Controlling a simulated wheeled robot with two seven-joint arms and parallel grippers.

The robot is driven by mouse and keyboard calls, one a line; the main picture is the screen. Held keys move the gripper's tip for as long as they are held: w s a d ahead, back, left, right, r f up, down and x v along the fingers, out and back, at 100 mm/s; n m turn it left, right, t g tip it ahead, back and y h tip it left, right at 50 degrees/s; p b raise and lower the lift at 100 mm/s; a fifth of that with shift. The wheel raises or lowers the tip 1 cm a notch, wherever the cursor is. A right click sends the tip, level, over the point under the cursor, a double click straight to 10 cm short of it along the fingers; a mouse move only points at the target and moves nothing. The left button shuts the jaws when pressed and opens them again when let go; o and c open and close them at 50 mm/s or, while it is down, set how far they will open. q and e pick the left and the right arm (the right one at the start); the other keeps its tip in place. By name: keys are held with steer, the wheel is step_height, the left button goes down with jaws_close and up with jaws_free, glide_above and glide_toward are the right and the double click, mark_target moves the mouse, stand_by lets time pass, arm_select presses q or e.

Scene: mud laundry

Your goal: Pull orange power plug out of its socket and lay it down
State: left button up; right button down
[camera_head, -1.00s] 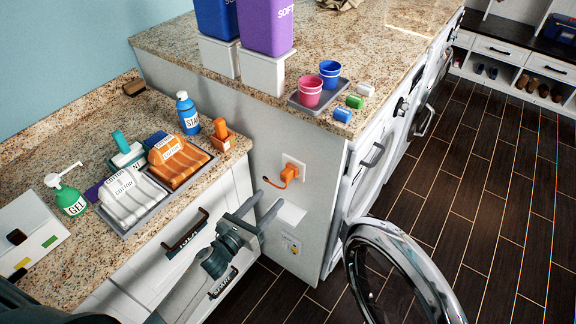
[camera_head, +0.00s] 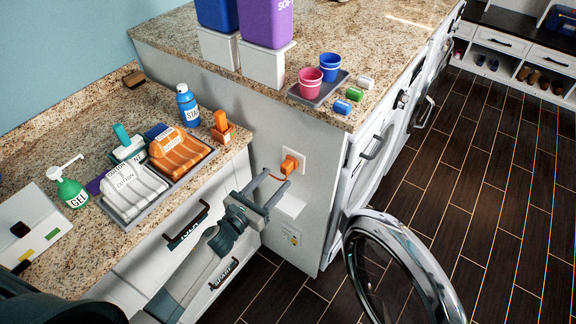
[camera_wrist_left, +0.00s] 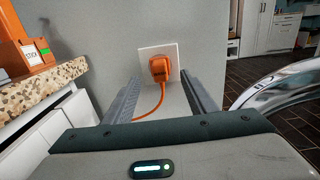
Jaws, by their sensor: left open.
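The orange power plug (camera_head: 288,165) sits in a white wall socket (camera_head: 299,156) on the side panel of the washer counter. In the left wrist view the plug (camera_wrist_left: 159,69) is in front of the socket plate (camera_wrist_left: 173,53), with its orange cord hanging down and to the left. My left gripper (camera_head: 278,181) is open, its two fingers pointing at the panel just below and in front of the plug. In the left wrist view the fingers (camera_wrist_left: 162,98) lie either side of the plug's line, with the plug beyond them. My right gripper is not in view.
A white shelf or box (camera_head: 290,206) is on the panel below the socket. An open round washer door (camera_head: 408,262) stands to the right. The left counter (camera_head: 105,98) holds bottles, cloths in trays and an orange holder (camera_head: 222,127). Drawers with dark handles are below it.

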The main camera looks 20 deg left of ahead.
mark_target(283, 171)
arm_select(q)
steer(key=b+x, duration=0.1)
steer(key=x, duration=0.3)
steer(key=shift+f, duration=0.1)
steer(key=shift+b+x, duration=0.35)
steer(key=shift+x, duration=0.95)
steer(key=shift+b, duration=0.35)
stand_by(0.4)
jaws_close()
steer(key=shift+s, duration=0.15)
steer(key=shift+v, duration=2.9)
